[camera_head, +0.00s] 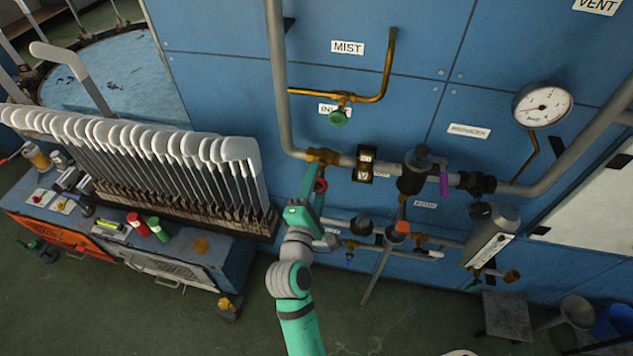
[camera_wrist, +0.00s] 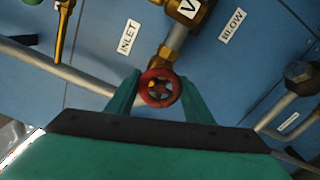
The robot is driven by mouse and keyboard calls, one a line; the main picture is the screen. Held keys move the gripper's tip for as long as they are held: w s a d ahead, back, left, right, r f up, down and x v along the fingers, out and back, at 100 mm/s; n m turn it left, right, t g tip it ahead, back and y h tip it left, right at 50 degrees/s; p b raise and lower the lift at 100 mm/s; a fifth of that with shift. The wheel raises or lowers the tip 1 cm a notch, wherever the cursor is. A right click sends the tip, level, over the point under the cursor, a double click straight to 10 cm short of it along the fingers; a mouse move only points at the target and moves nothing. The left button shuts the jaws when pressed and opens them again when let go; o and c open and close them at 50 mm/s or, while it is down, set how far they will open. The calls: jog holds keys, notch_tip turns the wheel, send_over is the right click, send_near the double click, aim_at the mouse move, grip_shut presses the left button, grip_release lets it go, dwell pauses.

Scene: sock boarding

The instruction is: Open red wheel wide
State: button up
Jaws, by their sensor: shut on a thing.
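The red wheel (camera_head: 321,185) sits on a brass valve (camera_head: 323,156) in the grey pipe on the blue wall. In the wrist view the red wheel (camera_wrist: 159,88) faces me, with its spokes and hub showing. My green gripper (camera_head: 313,190) reaches up to it from below. In the wrist view my gripper (camera_wrist: 157,92) has one finger on each side of the wheel, shut on its rim. In the head view my fingers hide part of the wheel. How far the valve is turned cannot be told.
A green knob (camera_head: 338,117) hangs from a brass pipe above. A valve with a purple lever (camera_head: 444,184) and a pressure gauge (camera_head: 542,105) are to the right. An orange knob (camera_head: 402,227) is lower right. A rack of white boards (camera_head: 130,135) stands left.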

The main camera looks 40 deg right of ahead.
jog(key=shift+s+d+f+n, duration=0.1)
jog(key=shift+n, duration=1.8)
jog(key=o, duration=1)
jog(key=shift+o, duration=0.2)
jog(key=shift+s+a, duration=0.25)
jog(key=shift+a, duration=0.2)
jog(key=v, duration=1)
jog(key=shift+d, duration=0.1)
